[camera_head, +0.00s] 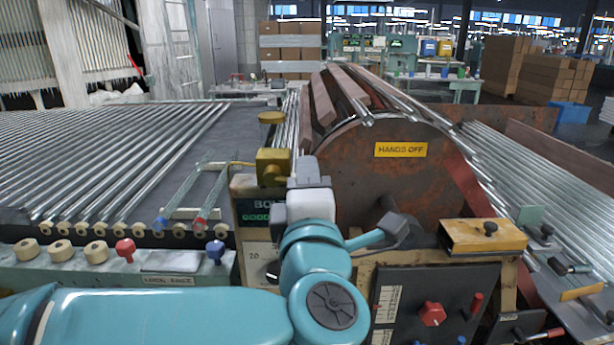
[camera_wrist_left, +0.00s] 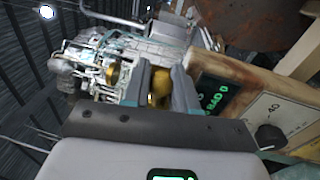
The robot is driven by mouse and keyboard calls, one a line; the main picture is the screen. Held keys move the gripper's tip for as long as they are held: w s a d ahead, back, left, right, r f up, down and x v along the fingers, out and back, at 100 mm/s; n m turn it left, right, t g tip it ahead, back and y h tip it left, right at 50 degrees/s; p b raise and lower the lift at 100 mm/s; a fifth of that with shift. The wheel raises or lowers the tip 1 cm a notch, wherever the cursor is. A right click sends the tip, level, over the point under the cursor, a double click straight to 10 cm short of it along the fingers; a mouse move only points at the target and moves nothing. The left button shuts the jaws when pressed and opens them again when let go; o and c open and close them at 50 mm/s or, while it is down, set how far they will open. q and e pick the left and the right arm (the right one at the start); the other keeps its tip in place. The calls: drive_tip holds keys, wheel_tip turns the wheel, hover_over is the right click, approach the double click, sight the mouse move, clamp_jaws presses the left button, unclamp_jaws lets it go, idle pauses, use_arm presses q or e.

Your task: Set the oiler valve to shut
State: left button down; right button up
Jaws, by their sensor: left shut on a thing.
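The oiler (camera_head: 272,167) is a brass-coloured block with a round brass cap (camera_head: 271,117) above it. It stands beside the left edge of the big rusty drum. My left gripper (camera_head: 300,180) is right against its right side, and its own body hides most of the contact in the head view. In the left wrist view its two fingers (camera_wrist_left: 163,92) are shut on a small brass piece, the oiler valve (camera_wrist_left: 159,84), between them. The valve's exact setting cannot be read. My right gripper is not in view.
The rusty drum (camera_head: 385,170) with a yellow "HANDS OFF" sign (camera_head: 401,149) stands to the right. A panel with a red knob (camera_head: 432,313) is at lower right. Coloured knobs, one red (camera_head: 125,249), line the left front ledge. Glass tubes (camera_head: 110,165) lie at left.

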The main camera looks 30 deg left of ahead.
use_arm(q)
drive_tip(key=shift+f+m, duration=0.15)
drive_tip(key=shift+m, duration=0.25)
drive_tip(key=c, duration=0.9)
unclamp_jaws()
